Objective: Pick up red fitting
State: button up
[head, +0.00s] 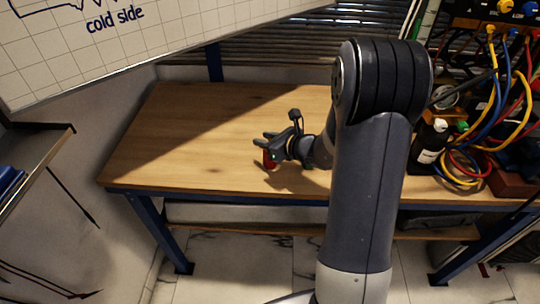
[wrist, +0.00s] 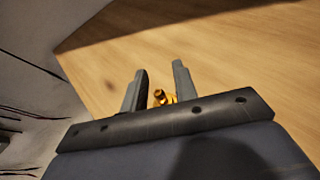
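The red fitting (head: 269,160) is on the wooden workbench, left of its middle. It is partly hidden by my gripper (head: 264,139), which is right above and beside it. In the wrist view, the two grey fingers of my gripper (wrist: 159,82) are apart. A brass-coloured piece (wrist: 161,97) shows low between them, near the finger bases; it looks like the top of the fitting. The red part is hidden there. I see no clear grip on it, so the fingers look open around the piece.
The workbench (head: 170,130) is clear left of my gripper. At the right stand a dark bottle (head: 430,141) and a tangle of coloured hoses (head: 487,110). A whiteboard (head: 90,45) hangs at the upper left, above a side shelf (head: 35,150).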

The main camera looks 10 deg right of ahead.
grip_shut()
dwell(1.2)
